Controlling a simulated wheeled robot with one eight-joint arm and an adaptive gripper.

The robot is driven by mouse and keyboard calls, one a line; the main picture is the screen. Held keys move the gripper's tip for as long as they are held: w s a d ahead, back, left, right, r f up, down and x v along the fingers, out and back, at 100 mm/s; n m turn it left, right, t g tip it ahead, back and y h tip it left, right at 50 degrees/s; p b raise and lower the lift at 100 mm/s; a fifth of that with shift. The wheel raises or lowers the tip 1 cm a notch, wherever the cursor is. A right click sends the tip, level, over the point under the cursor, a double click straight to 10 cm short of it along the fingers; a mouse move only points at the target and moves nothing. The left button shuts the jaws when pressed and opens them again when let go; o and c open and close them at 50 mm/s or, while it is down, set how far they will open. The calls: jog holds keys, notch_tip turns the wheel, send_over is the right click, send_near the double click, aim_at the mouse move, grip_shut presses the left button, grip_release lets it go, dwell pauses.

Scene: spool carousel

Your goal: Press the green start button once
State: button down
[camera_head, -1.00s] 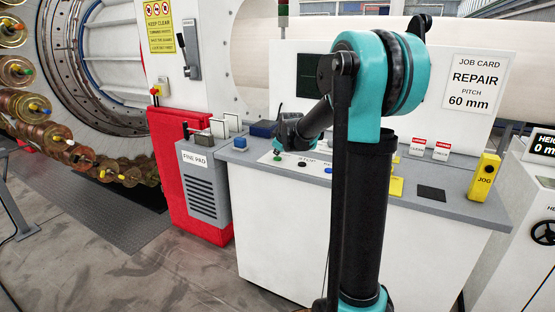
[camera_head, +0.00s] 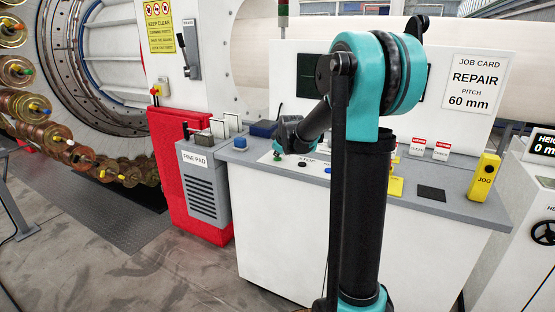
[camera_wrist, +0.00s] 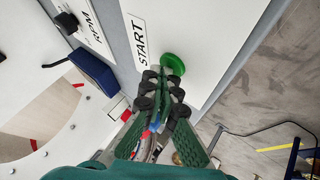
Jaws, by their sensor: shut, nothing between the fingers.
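The green start button (camera_wrist: 173,63) is a round green cap beside the START label (camera_wrist: 140,38) in the wrist view. My gripper (camera_wrist: 161,82) is shut and empty, its dark fingertips right at the button's near edge. I cannot tell whether they touch it or hover just above. In the head view the button (camera_head: 277,158) shows as a small green spot on the console's white strip, just below and left of my wrist. My fingertips are hard to make out there.
The grey-topped console (camera_head: 310,185) also carries a blue button (camera_head: 328,170), a blue box (camera_head: 263,129) and a yellow JOG unit (camera_head: 484,178).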

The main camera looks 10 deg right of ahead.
aim_at(278, 159)
jog(key=shift+r, duration=0.1)
dwell(0.5)
jog(key=shift+r, duration=0.6)
jog(key=shift+r, duration=2.55)
jog(key=s+d+f+m+g, duration=0.1)
jog(key=s+f+m, duration=0.2)
jog(key=s+f, duration=0.4)
jog(key=s+d+f+m+g, duration=0.1)
jog(key=s+f, duration=0.7)
jog(key=s, duration=1.2)
jog(key=s+d+f+m+g+h, duration=0.1)
jog(key=s+f+m, duration=0.5)
jog(key=s, duration=0.7)
jog(key=shift+s+d+f+g, duration=0.4)
jog(key=shift+d+f+g, duration=0.25)
jog(key=shift+g, duration=0.35)
jog(key=shift+a, duration=0.1)
